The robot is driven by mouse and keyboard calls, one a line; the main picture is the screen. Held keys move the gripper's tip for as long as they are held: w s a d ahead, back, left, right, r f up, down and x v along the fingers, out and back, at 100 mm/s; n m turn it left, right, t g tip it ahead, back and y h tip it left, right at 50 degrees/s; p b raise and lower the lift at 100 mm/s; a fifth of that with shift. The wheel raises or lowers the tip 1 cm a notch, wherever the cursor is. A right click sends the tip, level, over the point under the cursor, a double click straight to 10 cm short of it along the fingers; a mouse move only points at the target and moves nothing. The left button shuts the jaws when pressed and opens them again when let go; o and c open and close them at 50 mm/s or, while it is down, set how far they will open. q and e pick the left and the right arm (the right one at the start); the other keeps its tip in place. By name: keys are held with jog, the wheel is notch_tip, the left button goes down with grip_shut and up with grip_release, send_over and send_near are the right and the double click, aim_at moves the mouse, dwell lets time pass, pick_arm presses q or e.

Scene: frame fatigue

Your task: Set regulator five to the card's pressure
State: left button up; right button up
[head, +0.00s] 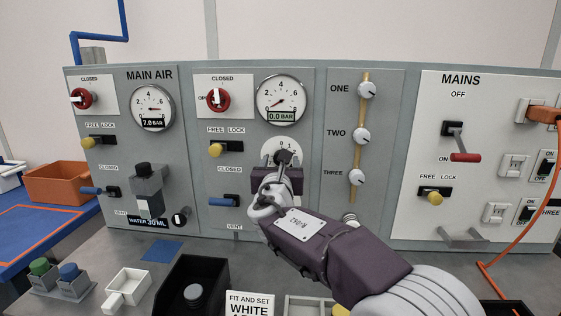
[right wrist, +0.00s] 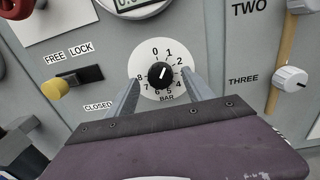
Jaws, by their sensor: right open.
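The black regulator knob (right wrist: 161,75) sits on a round white dial plate (right wrist: 160,52) numbered 0 to 8 BAR. Its white pointer mark leans up and slightly right, about between 0 and 1. My right gripper (right wrist: 161,80) is open, one finger on each side of the knob; I cannot tell whether they touch it. In the head view my right gripper (head: 284,160) covers much of the dial. The gauge above (head: 282,99) reads 0.0 BAR. A white card (head: 250,303) begins "FIT AND SET WHITE"; its lower part is cut off. My left gripper is out of view.
A red knob (head: 217,99) at CLOSED, a yellow FREE LOCK knob (head: 215,150) and a blue-handled valve (head: 222,201) are left of the dial. White knobs ONE to THREE (head: 362,136) are at right. A black bin (head: 190,290) stands on the bench.

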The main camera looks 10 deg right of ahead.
jog(key=shift+x, duration=0.9)
grip_shut()
jog(key=shift+f+m+h+b, duration=0.2)
jog(key=shift+m+h+b, duration=0.15)
jog(key=shift+m+b, duration=4)
jog(key=shift+f+m+h+b, duration=0.15)
jog(key=shift+m+h+b, duration=0.2)
jog(key=shift+m+b, duration=4)
jog(key=m+p, duration=0.3)
jog(key=shift+m, duration=0.3)
